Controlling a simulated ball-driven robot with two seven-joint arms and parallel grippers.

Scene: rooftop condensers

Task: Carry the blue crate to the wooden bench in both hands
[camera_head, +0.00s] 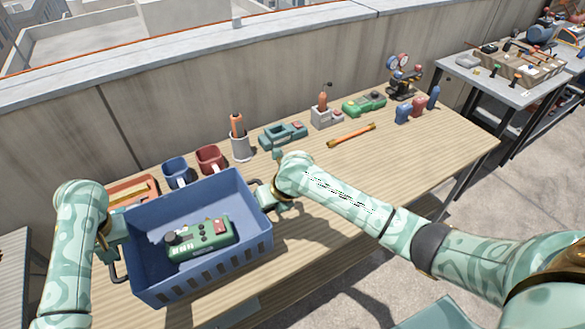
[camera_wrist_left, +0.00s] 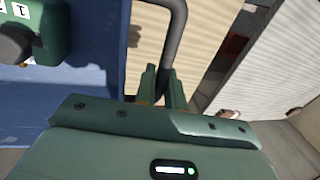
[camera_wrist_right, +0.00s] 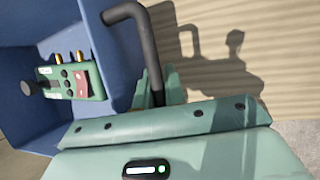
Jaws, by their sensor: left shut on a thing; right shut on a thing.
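The blue crate (camera_head: 205,277) is at the left part of the wooden bench (camera_head: 330,185), its near side by the bench's front edge. I cannot tell whether its bottom touches the top. A green device (camera_head: 200,240) with knobs and a red part lies inside it. My left gripper (camera_head: 113,238) is shut on the crate's left dark handle, which shows in the left wrist view (camera_wrist_left: 172,35). My right gripper (camera_head: 268,197) is shut on the right dark handle, clear in the right wrist view (camera_wrist_right: 148,45).
Behind the crate stand an orange tray (camera_head: 133,192), a blue mug (camera_head: 176,171), a red mug (camera_head: 209,159) and a grey cup (camera_head: 240,147). Tools line the back, with an orange-handled bar (camera_head: 351,135) in front. A grey table (camera_head: 490,90) stands far right.

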